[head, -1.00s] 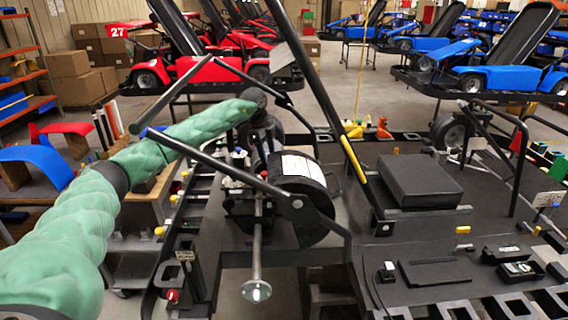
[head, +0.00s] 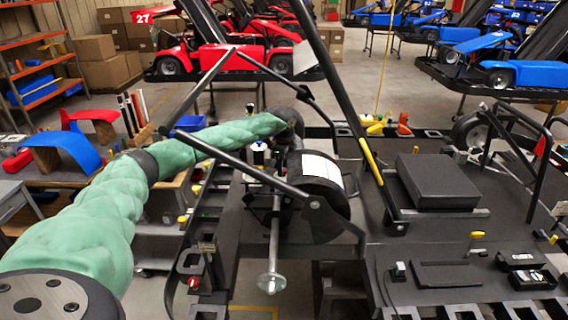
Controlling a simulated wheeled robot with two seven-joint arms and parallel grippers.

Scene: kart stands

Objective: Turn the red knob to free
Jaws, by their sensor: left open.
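A small red knob (head: 193,282) sits low at the front left edge of the dark kart stand (head: 250,215). Its setting is too small to read. My left arm, in a green sleeve, reaches in from the left over the stand. My left gripper (head: 284,142) is at its far end, behind the black drum (head: 318,190) and the bars. It is open and partly hidden, well beyond the red knob and apart from it. My right gripper is not in view.
Black bars (head: 225,160) cross in front of my left arm. A metal rod with a round end disc (head: 272,283) hangs at the front. A black box (head: 438,182) and a yellow-topped knob (head: 477,236) are on the right. Shelves (head: 40,65) stand at the far left.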

